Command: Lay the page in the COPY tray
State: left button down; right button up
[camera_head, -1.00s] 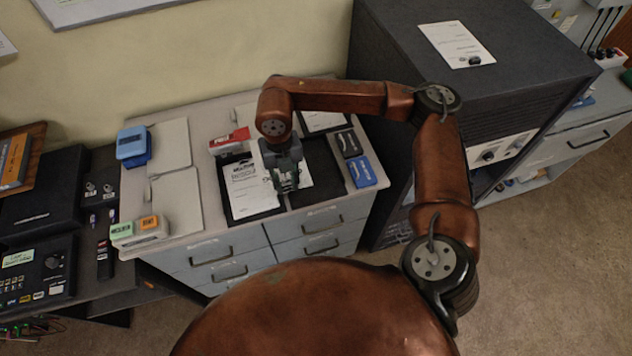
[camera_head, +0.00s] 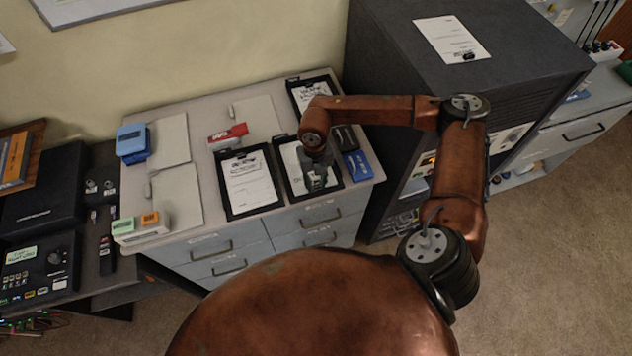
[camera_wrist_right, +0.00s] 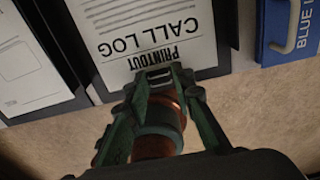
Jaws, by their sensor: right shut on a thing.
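The page (camera_head: 299,160), a white sheet headed PRINTOUT CALL LOG, is over the right-hand front black tray (camera_head: 338,177). Whether the page touches the tray floor cannot be told. No COPY label is readable. My left gripper is not in view.
Another black tray (camera_head: 229,205) with a sheet (camera_head: 249,183) lies just left. A third tray (camera_head: 293,84) stands behind. A dark cabinet (camera_head: 390,80) rises at right.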

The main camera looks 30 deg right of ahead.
jog(key=shift+f, duration=0.2)
jog(key=o, duration=1.1)
jog(key=shift+r, duration=0.1)
jog(key=shift+r, duration=0.15)
jog(key=r, duration=0.8)
jog(key=r+b, duration=0.1)
jog(key=r, duration=0.3)
jog(key=shift+w, duration=0.35)
